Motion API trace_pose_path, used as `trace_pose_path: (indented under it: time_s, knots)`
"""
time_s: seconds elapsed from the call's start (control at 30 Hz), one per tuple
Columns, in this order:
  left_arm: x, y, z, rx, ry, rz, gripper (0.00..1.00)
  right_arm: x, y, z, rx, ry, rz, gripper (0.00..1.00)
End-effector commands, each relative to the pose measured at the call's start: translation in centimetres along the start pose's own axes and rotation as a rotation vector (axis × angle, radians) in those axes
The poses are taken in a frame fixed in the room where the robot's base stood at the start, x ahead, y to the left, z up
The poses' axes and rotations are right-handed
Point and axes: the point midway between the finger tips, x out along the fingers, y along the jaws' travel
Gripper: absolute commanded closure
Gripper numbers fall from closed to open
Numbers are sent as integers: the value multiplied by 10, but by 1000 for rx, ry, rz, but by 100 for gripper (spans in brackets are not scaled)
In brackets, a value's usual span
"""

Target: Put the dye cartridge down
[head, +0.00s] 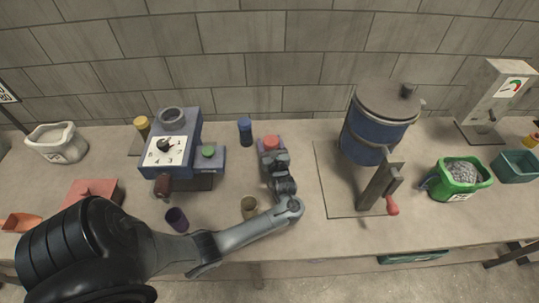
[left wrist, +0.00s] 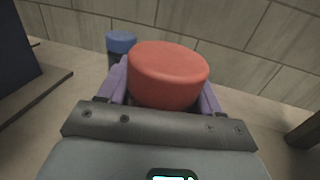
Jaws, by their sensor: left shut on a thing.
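The red-topped dye cartridge (head: 271,142) is in my left gripper (head: 271,150), near the back middle of the counter in the head view. In the left wrist view the cartridge's round red top (left wrist: 168,72) fills the centre, with a purple finger of the left gripper (left wrist: 165,92) on each side of it. The gripper is shut on it. The cartridge looks upright; its lower part is hidden, and I cannot tell whether it touches the counter. My right gripper is not in view.
A blue-topped cartridge (head: 245,131) stands just left of the held one. A blue dial machine (head: 181,150) is further left. A lidded blue drum (head: 372,132) stands to the right. A purple cup (head: 177,219) and a tan cup (head: 249,206) are near my left arm.

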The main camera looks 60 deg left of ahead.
Motion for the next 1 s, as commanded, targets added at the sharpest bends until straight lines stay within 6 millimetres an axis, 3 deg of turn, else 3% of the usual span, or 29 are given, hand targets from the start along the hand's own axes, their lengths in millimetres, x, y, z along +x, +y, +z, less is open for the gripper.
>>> trace_pose_path:
  time_s: [0.23, 0.53, 0.97, 1.0]
  knots:
    - [6, 0, -9, 1, 0, 0, 71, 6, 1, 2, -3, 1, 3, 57]
    - [6, 0, -43, 0, 1, -1, 71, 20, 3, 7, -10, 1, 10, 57]
    - [6, 0, -46, 0, 0, -1, 71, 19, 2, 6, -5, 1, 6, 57]
    - [6, 0, -46, 0, 0, -1, 31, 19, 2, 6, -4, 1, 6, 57]
